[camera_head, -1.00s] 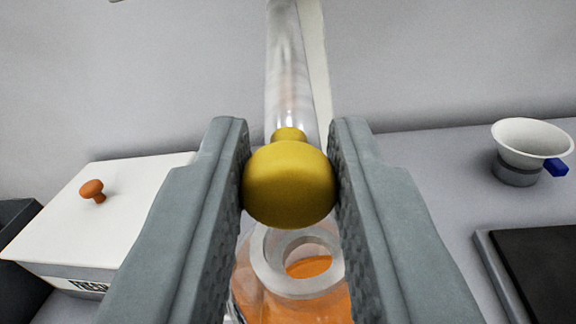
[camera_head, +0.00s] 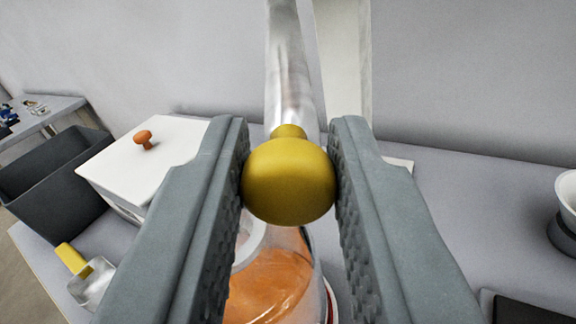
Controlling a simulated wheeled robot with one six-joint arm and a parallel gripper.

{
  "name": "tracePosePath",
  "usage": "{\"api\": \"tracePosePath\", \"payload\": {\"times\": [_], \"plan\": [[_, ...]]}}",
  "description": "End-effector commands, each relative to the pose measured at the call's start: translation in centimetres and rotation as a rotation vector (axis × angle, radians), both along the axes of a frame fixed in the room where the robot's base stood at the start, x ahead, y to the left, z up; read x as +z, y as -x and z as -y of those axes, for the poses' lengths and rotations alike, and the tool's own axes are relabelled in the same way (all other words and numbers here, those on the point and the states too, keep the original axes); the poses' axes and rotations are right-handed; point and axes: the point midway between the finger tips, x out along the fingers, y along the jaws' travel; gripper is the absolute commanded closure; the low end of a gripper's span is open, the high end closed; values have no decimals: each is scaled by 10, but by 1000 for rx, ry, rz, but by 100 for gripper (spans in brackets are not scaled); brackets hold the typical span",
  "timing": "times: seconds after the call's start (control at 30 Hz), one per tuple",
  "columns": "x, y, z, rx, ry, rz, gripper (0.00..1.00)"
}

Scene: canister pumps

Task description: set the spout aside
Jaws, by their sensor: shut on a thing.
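My gripper (camera_head: 289,185) is shut on a round yellow knob (camera_head: 289,183) in the middle of the view. A clear, tube-like spout (camera_head: 289,75) runs up from behind the knob and appears joined to it. A clear canister (camera_head: 270,285) with orange contents is below, partly hidden by my fingers and the knob. Part of its pale open rim (camera_head: 250,245) shows at the left of the knob. The lower end of the held piece is hidden, so its gap to the canister cannot be told.
A white lidded box (camera_head: 150,165) with an orange knob stands at left. A dark open bin (camera_head: 50,185) is beyond it. A clear piece with a yellow handle (camera_head: 72,260) lies at lower left. A white funnel-like cup (camera_head: 568,200) and a dark plate (camera_head: 530,308) are at right. Grey counter (camera_head: 470,210) between is clear.

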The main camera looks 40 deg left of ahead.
Motion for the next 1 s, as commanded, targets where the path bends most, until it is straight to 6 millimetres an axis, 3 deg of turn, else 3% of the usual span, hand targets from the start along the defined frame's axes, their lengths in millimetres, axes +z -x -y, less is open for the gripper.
{"api": "tracePosePath", "payload": {"times": [0.4, 1.0], "plan": [[-1, -32, 41, 294, 1, 0, 100], [1, -62, 62, 531, -1, 2, 100]]}}
